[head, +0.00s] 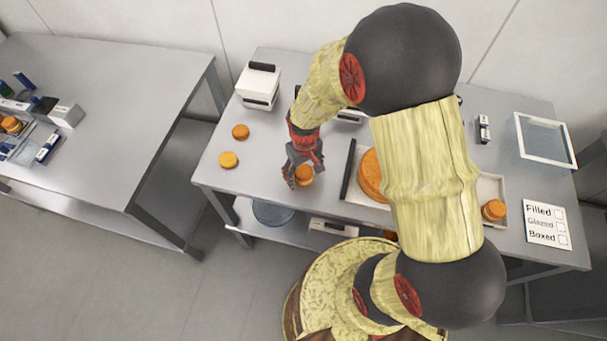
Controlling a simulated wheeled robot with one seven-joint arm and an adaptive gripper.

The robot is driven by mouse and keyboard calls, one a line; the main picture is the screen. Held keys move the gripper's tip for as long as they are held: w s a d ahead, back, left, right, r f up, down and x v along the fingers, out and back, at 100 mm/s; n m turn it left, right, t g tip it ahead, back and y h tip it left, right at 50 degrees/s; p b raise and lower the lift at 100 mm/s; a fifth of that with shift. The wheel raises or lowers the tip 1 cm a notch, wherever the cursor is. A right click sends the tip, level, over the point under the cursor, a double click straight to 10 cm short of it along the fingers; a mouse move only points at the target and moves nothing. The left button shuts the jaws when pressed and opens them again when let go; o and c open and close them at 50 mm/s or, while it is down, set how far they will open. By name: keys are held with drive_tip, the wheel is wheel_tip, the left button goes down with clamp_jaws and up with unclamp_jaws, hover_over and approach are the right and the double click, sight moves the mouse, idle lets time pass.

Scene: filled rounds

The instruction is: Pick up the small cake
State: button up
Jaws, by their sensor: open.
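My gripper (304,168) points down over the metal table, with its jaws open. A small round orange-brown cake (304,176) is right at the fingertips, partly hidden by them; I cannot tell whether they touch it. Two similar small round cakes, one darker (240,132) and one more yellow (228,160), lie on the bare table left of my gripper. Another small cake (493,210) sits at the right end of the tray, beyond my arm.
A tray (350,205) holds a larger round cake (370,176), partly hidden by my arm. A white box-shaped device (258,86) stands at the back left. A checklist card (546,224) and a glass-like framed panel (545,140) are at right.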

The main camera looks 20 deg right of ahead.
drive_tip(key=shift+c, duration=0.4)
drive_tip(key=c, duration=0.8)
drive_tip(key=shift+r, duration=0.2)
